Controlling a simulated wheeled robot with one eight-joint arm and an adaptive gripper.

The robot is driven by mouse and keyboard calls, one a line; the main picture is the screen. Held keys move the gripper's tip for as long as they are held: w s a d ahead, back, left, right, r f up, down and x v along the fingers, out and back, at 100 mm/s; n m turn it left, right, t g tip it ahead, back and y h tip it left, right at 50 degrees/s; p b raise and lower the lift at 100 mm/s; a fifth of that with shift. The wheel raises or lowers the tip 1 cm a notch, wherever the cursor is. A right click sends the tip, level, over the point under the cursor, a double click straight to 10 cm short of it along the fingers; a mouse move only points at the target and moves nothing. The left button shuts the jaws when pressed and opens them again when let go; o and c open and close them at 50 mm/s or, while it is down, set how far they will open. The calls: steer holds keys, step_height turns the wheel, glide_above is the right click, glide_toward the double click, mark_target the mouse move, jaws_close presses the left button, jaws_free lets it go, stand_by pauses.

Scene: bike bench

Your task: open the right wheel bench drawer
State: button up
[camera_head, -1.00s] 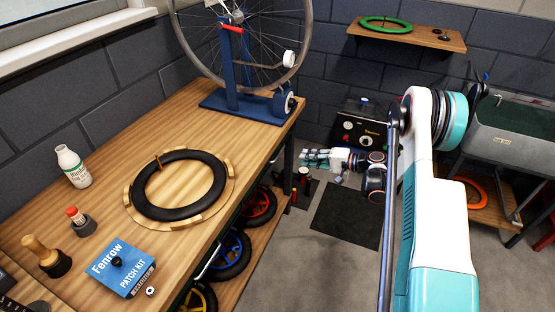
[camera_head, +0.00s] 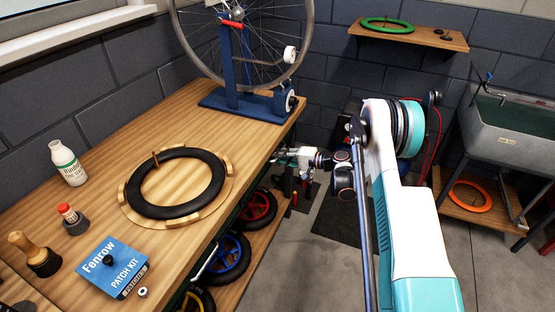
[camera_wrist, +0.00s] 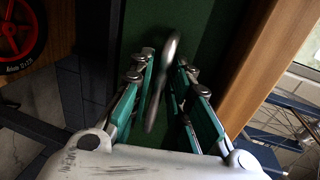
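The wheel bench (camera_head: 110,160) has a wooden top and fills the left of the head view. Its dark green drawer front (camera_wrist: 213,40) shows in the wrist view, with a grey metal bar handle (camera_wrist: 163,82) on it. My gripper (camera_wrist: 162,66) is open, with one finger on each side of the handle; I cannot tell whether either touches it. In the head view my gripper (camera_head: 285,158) is beside the bench's right edge, just below the top. The drawer front is mostly hidden under the top there, and I cannot see whether it is shut.
A wheel stand (camera_head: 232,101), a tyre on a wooden ring (camera_head: 136,208) and a patch kit (camera_head: 112,266) are on the bench. Small wheels (camera_head: 258,208) rest on the shelf below. A sink (camera_head: 510,125) stands at the right. Grey floor (camera_head: 310,270) is open beside the bench.

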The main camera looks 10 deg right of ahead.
steer(key=shift+w+a, duration=0.25)
steer(key=shift+a, duration=0.1)
steer(key=shift+c, duration=0.4)
jaws_close()
steer(key=shift+f, duration=0.1)
